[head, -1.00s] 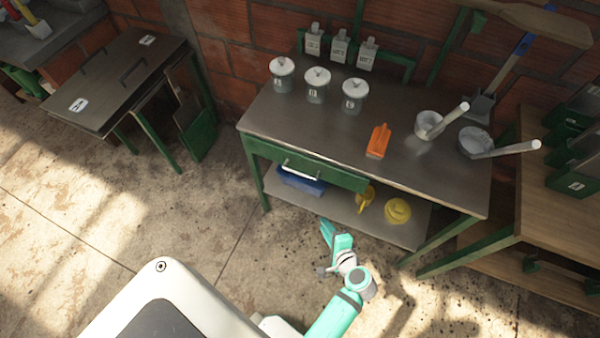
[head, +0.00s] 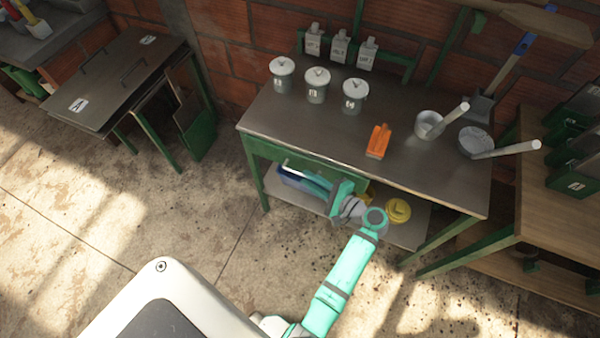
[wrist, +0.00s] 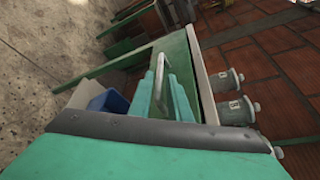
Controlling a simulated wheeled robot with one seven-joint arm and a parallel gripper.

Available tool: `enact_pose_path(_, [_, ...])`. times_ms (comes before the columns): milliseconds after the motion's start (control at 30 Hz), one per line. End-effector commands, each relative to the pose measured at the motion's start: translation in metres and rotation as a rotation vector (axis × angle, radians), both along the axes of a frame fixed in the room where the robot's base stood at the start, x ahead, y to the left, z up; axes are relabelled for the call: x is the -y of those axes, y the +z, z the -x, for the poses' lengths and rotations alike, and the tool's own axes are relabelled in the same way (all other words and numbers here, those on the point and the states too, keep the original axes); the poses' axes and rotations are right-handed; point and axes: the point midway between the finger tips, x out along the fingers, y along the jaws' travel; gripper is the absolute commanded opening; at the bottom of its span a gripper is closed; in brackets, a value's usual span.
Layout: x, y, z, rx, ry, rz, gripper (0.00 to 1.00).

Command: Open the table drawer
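The metal work table (head: 300,125) has a green drawer front (head: 262,149) under its left part, and the drawer looks closed. Its pale metal bar handle (head: 291,167) is partly hidden by my gripper (head: 312,180) in the head view. In the wrist view the drawer front (wrist: 203,75) fills the middle, with the handle (wrist: 188,66) just beyond and between the teal fingers of my gripper (wrist: 165,92). The fingers are apart, at the handle. I cannot tell whether they touch it.
Several lidded jars (head: 317,85), an orange brush-like tool (head: 378,141) and two grey pots (head: 428,124) stand on the tabletop. The lower shelf holds a blue bin (wrist: 110,101) and a yellow object (head: 398,210). A wooden table (head: 555,210) stands close on the right.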

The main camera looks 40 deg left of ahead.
Motion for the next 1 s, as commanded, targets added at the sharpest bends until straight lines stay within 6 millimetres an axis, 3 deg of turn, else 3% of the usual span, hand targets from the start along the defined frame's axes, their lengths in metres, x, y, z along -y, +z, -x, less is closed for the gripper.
enact_pose_path(100, [-0.02,-0.004,-0.002,0.0,0.001,0.0,0.17])
enact_pose_path(333, [-0.042,-0.009,-0.005,0.0,-0.001,0.001,0.17])
enact_pose_path(700, [-0.047,-0.01,-0.005,0.001,-0.002,0.0,0.17])
enact_pose_path(800, [-0.047,-0.01,-0.005,0.001,-0.002,0.0,0.0])
enact_pose_path(1000, [-0.047,-0.011,-0.005,0.001,-0.001,0.001,0.0])
